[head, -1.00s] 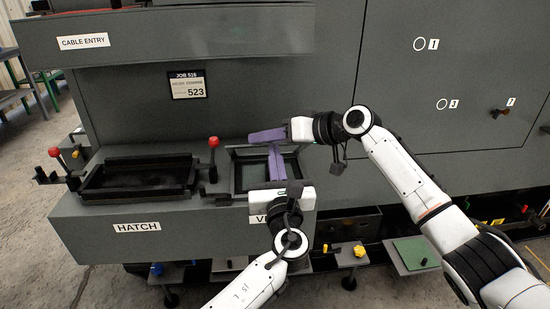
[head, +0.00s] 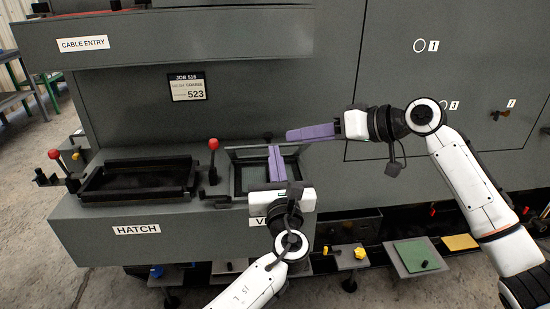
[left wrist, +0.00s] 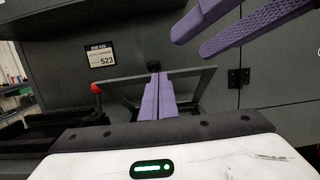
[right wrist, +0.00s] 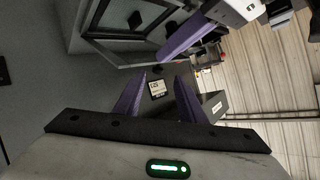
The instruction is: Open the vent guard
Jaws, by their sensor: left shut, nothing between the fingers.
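The vent guard (head: 240,153) is a dark frame over the vent opening, right of the hatch. In the left wrist view the guard (left wrist: 185,73) appears tilted up from the opening, with a black knob (left wrist: 153,66) at its top edge. My left gripper (head: 272,149) is shut and empty, its purple fingers in front of the guard and tips close under the knob; contact is unclear. My right gripper (head: 288,135) is open and empty, above and right of the guard, apart from it. The right wrist view also shows the raised frame (right wrist: 125,65).
The hatch tray (head: 135,198) with red-knobbed levers (head: 213,144) is left of the vent. The cable entry shelf (head: 180,35) overhangs above. The VENT label is partly hidden by my left wrist. Free room lies in front of the plain panel at right.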

